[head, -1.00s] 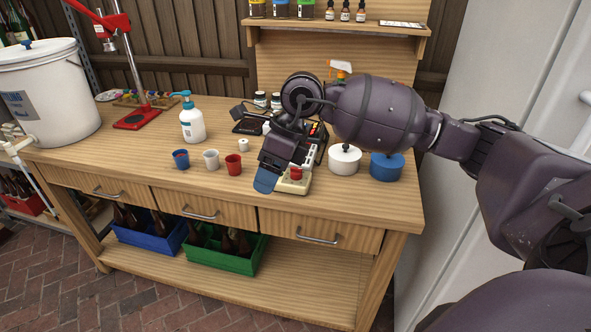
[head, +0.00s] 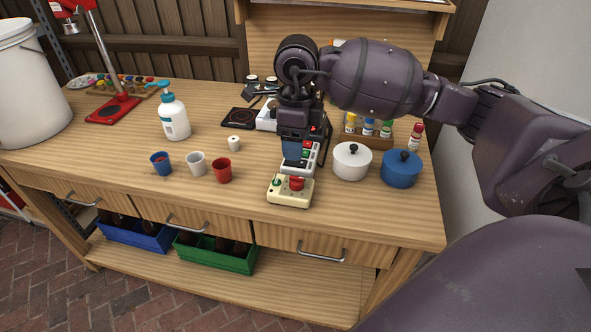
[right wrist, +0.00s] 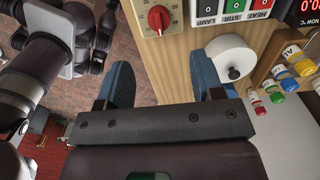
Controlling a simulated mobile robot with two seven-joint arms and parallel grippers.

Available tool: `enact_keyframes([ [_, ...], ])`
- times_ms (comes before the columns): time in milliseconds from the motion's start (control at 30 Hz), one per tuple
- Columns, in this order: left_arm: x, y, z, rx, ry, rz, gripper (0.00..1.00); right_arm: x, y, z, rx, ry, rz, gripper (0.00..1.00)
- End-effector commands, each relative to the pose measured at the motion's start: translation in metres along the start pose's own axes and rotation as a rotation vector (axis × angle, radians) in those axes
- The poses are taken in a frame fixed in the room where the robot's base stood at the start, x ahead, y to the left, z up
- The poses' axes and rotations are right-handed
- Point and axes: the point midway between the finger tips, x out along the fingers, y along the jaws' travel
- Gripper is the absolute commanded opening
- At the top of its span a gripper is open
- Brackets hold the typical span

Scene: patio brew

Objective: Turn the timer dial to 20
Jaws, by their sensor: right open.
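The timer is a cream box (head: 289,197) near the front edge of the bench in the head view. Its red dial knob (head: 296,184) sits on top. In the right wrist view, the red knob (right wrist: 158,18) shows at the top on a pale plate with scale marks; the setting is too small to read. My right gripper (head: 291,150) points down above the bench, just behind the knob in the picture. In the right wrist view its blue fingers (right wrist: 166,82) are spread apart with nothing between them. My left gripper is not in view.
A switch panel (head: 301,160) marked LAMP, STIR and HEAT is behind the timer. A white pot (head: 352,164) and blue pot (head: 400,170) stand to its right. Red (head: 222,173), white (head: 196,164) and blue (head: 160,165) cups stand left. The bench front between is clear.

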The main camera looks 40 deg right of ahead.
Motion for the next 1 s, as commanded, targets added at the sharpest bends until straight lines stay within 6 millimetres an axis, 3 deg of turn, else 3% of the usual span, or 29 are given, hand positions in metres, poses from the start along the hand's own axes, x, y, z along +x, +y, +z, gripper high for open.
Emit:
enact_keyframes([
  [300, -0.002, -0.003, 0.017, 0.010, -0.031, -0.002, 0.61, 0.050, 0.001, -0.001, 0.000, 0.004, 0.005, 0.61],
  [600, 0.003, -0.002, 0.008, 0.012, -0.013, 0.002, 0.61, 0.093, 0.000, -0.001, 0.000, 0.003, 0.003, 0.61],
  [1000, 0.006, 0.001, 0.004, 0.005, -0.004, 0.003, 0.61, 0.104, 0.000, 0.000, 0.000, 0.000, 0.000, 0.61],
])
